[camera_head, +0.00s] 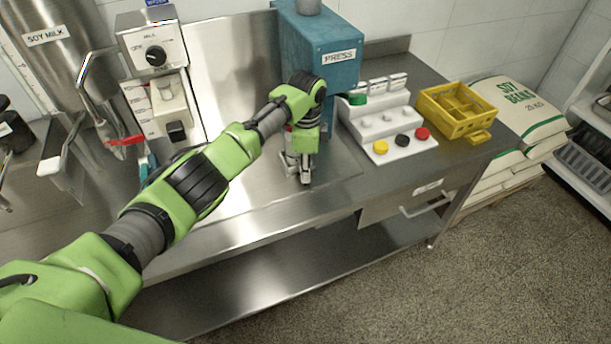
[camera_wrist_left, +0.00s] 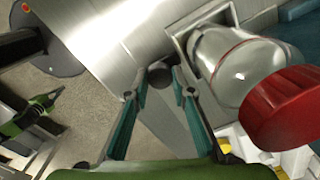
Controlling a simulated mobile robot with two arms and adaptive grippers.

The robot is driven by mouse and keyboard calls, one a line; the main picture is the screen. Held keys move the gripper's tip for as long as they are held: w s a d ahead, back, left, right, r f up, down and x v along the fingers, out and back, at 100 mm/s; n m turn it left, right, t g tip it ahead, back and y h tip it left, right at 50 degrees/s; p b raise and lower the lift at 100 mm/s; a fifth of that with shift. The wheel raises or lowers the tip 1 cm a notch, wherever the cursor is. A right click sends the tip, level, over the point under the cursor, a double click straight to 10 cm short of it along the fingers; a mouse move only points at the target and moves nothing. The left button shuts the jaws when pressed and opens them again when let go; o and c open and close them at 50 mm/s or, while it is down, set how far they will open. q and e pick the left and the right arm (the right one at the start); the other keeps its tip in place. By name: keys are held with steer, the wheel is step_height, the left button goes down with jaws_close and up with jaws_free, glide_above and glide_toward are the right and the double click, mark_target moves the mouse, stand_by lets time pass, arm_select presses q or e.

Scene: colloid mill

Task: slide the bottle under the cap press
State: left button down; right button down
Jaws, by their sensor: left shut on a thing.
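The bottle (camera_wrist_left: 225,65) is clear, with a red cap (camera_wrist_left: 295,105), and sits in a square metal holder (camera_wrist_left: 182,28) in the left wrist view. In the head view my arm mostly hides it, with only a bit of red showing. The teal cap press (camera_head: 315,60), labelled PRESS, stands at the back of the counter behind my left gripper (camera_head: 298,175). That gripper points down just in front of the press. In the wrist view its teal fingers (camera_wrist_left: 161,85) are shut on a grey handle with a dark round end (camera_wrist_left: 160,76), beside the bottle.
A white rack (camera_head: 372,125) with coloured caps stands right of the press. A yellow crate (camera_head: 458,108) is at the counter's right end. The mill (camera_head: 152,50) stands at the back left. Counter space left of my gripper is mostly clear.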

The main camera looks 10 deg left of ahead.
arm_select(q)
steer(key=shift+w+r, duration=0.1)
steer(key=shift+r, duration=0.05)
steer(key=c, duration=2)
jaws_free()
